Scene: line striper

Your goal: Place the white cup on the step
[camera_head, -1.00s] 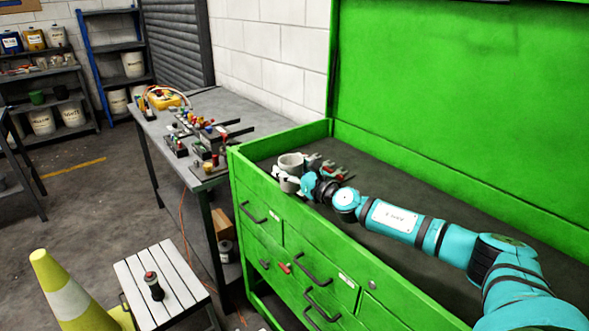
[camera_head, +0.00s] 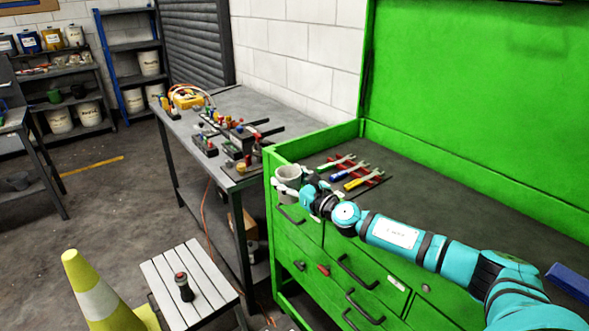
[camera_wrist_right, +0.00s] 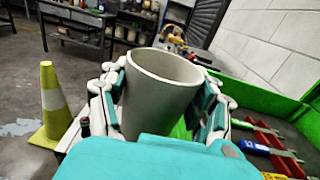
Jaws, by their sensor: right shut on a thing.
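The white cup (camera_head: 288,182) is held upright in my right gripper (camera_head: 287,187), near the front left corner of the green tool chest. In the right wrist view the cup (camera_wrist_right: 160,88) sits between the two fingers of the right gripper (camera_wrist_right: 160,100), which are shut on its sides. The step (camera_head: 207,262), a low stool with a white slatted top, stands on the floor at the lower left of the chest. A dark bottle-like object with a red top (camera_head: 183,286) stands on it. My left gripper is not in view.
A grey workbench (camera_head: 205,160) with several parts stands behind the step. A yellow and white cone (camera_head: 95,295) stands left of the step. The step's far slats are bare.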

